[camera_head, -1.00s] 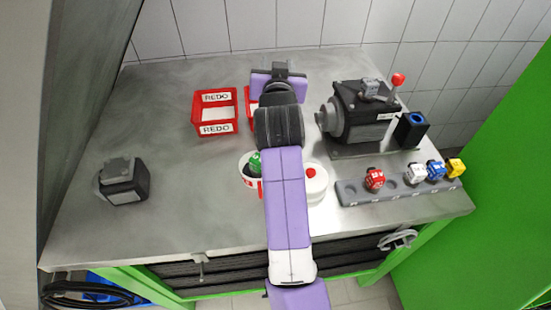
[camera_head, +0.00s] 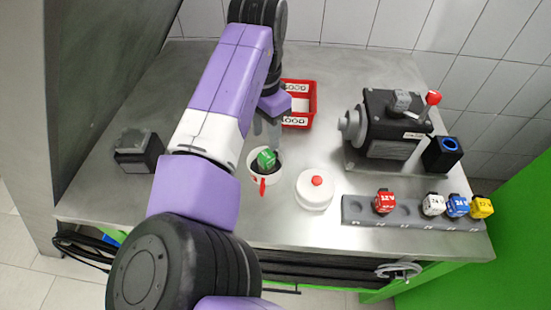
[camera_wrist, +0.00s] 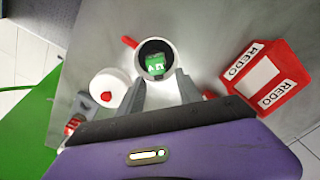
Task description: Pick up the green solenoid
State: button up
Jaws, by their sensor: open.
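The green solenoid (camera_head: 267,159) sits inside a white cup (camera_head: 256,182) with a red handle on the steel bench. In the wrist view the green solenoid (camera_wrist: 155,65) lies in the dark inside of the white cup (camera_wrist: 172,46), just beyond my fingertips. My gripper (camera_wrist: 160,80) is open and empty, its two grey fingers pointing at the cup. In the head view my gripper (camera_head: 268,132) is behind the cup, its fingers partly blurred against the bench.
A white round lidded pot (camera_head: 314,190) with a red knob stands right of the cup. A red REDO bin (camera_head: 312,103) is behind. A grey rack (camera_head: 408,213) holds red, white, blue and yellow solenoids. A dark pump (camera_head: 395,125) stands at back right, a dark block (camera_head: 139,152) at left.

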aim_at(267, 154)
jog(key=shift+s+f, duration=0.15)
jog(key=shift+s, duration=0.2)
jog(key=shift+d+f+p, duration=0.1)
jog(key=shift+f+p, duration=0.85)
jog(key=shift+f, duration=2.85)
jog(key=shift+w, duration=0.1)
jog(key=c, duration=0.9)
jog(key=shift+r, duration=0.1)
notch_tip(267, 154, up, 20)
jog(key=shift+b, duration=1.1)
